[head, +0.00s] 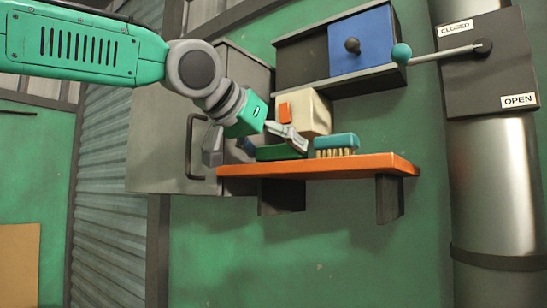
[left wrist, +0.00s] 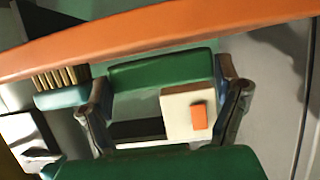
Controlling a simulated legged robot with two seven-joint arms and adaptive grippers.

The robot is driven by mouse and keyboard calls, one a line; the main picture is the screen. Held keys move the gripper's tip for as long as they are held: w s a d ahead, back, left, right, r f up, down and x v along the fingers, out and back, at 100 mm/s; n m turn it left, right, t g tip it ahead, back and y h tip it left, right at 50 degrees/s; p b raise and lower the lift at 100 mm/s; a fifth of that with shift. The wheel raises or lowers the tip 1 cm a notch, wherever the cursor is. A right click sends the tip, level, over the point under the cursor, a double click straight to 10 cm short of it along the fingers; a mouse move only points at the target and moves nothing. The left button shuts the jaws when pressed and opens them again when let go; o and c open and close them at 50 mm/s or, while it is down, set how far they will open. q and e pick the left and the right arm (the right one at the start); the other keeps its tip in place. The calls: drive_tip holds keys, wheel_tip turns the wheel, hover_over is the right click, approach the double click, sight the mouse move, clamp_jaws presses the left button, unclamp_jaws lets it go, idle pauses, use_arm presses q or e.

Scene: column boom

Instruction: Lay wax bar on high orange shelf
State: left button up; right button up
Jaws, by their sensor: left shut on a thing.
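The wax bar, a dark green block (head: 280,153), is at the left part of the orange shelf (head: 330,165). My left gripper (head: 275,147) reaches down from the upper left and is shut on it. In the left wrist view the bar (left wrist: 160,70) spans between the two fingertips, close to the orange shelf edge (left wrist: 150,30). The bar looks level with the shelf top; I cannot tell whether it touches the board. My right gripper is not in view.
A teal brush (head: 337,142) with pale bristles stands on the shelf right of the bar. A cream box with an orange patch (head: 311,112) is behind the bar. A cabinet with a blue sliding door (head: 362,42) hangs above. A lever (head: 440,55) is at right.

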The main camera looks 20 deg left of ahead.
use_arm(q)
drive_tip(key=shift+s+d+f, duration=0.15)
drive_tip(key=shift+d+f, duration=0.15)
drive_tip(key=shift+d, duration=0.25)
drive_tip(key=shift+a+f, duration=0.1)
drive_tip(key=shift+a, duration=0.2)
drive_tip(key=o, duration=1)
drive_tip(key=shift+a, duration=0.25)
drive_tip(key=shift+o, duration=0.2)
drive_tip(key=shift+a, duration=0.3)
drive_tip(key=shift+d, duration=0.1)
drive_tip(key=shift+s+d, duration=0.2)
drive_tip(key=shift+s, duration=0.05)
drive_tip(key=v, duration=0.1)
drive_tip(key=b+v, duration=0.2)
drive_tip(key=v, duration=0.1)
drive_tip(key=shift+d, duration=0.35)
drive_tip(key=b, duration=0.2)
approach(279, 153)
drive_tip(key=s+a+r, duration=0.1)
drive_tip(key=s+a, duration=0.1)
drive_tip(key=shift+d, duration=0.55)
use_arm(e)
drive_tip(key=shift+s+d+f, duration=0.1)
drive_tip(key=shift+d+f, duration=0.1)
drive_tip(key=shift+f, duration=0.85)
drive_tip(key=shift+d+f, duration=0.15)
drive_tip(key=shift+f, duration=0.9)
